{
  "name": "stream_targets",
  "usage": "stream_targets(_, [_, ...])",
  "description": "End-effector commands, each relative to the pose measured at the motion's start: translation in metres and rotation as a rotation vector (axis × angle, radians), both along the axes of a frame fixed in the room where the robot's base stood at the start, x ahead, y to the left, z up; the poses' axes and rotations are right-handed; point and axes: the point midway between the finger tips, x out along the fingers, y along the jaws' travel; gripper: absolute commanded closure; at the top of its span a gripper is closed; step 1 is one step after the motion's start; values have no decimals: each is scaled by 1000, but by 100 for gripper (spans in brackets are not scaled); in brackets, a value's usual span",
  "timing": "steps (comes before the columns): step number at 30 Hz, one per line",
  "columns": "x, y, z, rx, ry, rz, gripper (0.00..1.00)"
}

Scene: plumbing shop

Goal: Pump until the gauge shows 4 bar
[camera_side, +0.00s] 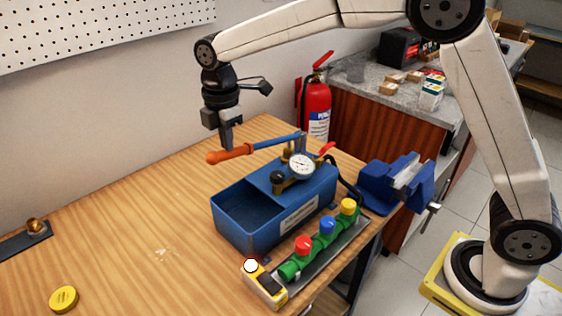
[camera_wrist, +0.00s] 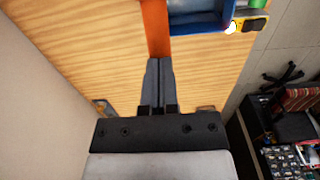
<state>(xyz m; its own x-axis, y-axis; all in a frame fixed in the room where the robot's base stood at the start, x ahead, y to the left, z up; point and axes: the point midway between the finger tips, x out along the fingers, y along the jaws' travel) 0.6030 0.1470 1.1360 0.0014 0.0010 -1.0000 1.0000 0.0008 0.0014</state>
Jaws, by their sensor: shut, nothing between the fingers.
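The blue test pump (camera_side: 262,208) stands on the wooden bench, with an open tank at its left. Its lever (camera_side: 262,146) sticks out to the left, roughly level, and ends in an orange grip (camera_side: 231,153). The round white gauge (camera_side: 301,165) sits on top of the pump; its needle is too small to read. In the wrist view the shut fingers (camera_wrist: 158,68) reach the end of the orange grip (camera_wrist: 156,28). I cannot tell whether they touch it.
A green manifold (camera_side: 316,251) with red, blue and yellow knobs lies in front of the pump, beside a yellow handheld device (camera_side: 264,284). A blue vise (camera_side: 399,183) stands at the right edge. The bench's left side is mostly clear, with a yellow tape roll (camera_side: 64,298).

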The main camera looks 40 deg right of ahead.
Motion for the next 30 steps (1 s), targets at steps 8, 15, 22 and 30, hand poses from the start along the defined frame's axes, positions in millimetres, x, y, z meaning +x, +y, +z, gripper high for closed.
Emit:
stream_targets(8, [-1, 1, -14, -3, 7, 0, 100])
stream_targets(15, [-1, 3, -25, -3, 6, 0, 100])
stream_targets(22, [-1, 4, -34, -4, 7, 0, 100])
stream_targets(30, [-1, 6, -45, -4, 8, 0, 100])
